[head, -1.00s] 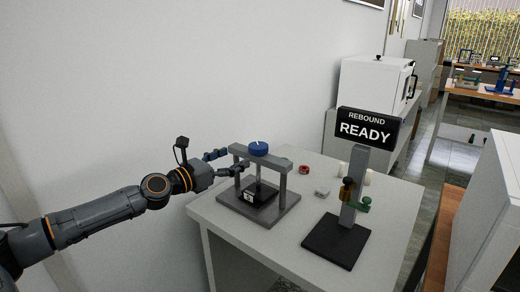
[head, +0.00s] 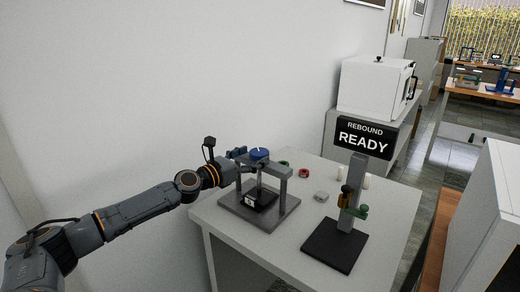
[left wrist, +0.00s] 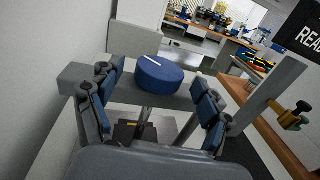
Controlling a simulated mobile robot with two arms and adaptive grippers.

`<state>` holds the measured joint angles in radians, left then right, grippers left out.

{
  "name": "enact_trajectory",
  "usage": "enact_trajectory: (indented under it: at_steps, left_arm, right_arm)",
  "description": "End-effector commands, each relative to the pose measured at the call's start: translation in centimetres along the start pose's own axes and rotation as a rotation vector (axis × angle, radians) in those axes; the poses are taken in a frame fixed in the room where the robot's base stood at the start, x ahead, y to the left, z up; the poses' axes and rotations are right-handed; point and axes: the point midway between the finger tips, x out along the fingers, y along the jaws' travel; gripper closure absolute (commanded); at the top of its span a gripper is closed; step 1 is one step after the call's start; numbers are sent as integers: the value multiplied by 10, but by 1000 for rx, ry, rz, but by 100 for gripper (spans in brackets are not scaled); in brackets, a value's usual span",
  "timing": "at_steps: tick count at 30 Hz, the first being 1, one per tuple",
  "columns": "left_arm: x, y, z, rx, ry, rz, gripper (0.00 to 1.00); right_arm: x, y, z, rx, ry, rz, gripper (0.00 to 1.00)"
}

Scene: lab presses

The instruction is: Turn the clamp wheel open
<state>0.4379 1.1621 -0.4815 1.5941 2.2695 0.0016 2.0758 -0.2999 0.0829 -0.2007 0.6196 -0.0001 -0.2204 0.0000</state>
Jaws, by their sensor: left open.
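The blue clamp wheel (head: 259,154) with a white mark sits on top of a grey clamp frame (head: 284,185) on the table. It also shows in the left wrist view (left wrist: 158,76), centred between my fingers and a little beyond them. My left gripper (head: 243,155) is open at the left side of the wheel, with one blue-padded finger on each side in the wrist view (left wrist: 158,100). I cannot tell whether the pads touch the wheel. A black block (head: 258,196) with a white label lies under the frame's crossbar. My right gripper is not in view.
A stand with a sign reading "REBOUND READY" (head: 362,138) rises from a black base (head: 335,244) to the right. A red ring (head: 304,173) and a small grey block (head: 321,196) lie between. The wall is close on the left.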

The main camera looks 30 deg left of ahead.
Motion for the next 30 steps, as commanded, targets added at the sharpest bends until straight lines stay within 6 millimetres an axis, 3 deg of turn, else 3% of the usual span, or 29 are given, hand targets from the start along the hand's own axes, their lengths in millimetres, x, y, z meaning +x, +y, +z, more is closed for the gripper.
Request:
enact_trajectory:
  at_steps: [9,20,21,29,30]
  left_arm:
    - [30,0,1,-1,-1,-1,22]
    - [34,-1,0,1,1,-2,22]
    - [34,-1,0,1,0,-2,24]
    - [34,-1,0,1,0,-1,77]
    - [34,-1,0,1,0,-1,77]
  right_arm:
    - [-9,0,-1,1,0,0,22]
    - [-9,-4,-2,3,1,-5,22]
    - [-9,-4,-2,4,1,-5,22]
    - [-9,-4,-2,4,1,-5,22]
    - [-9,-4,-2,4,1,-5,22]
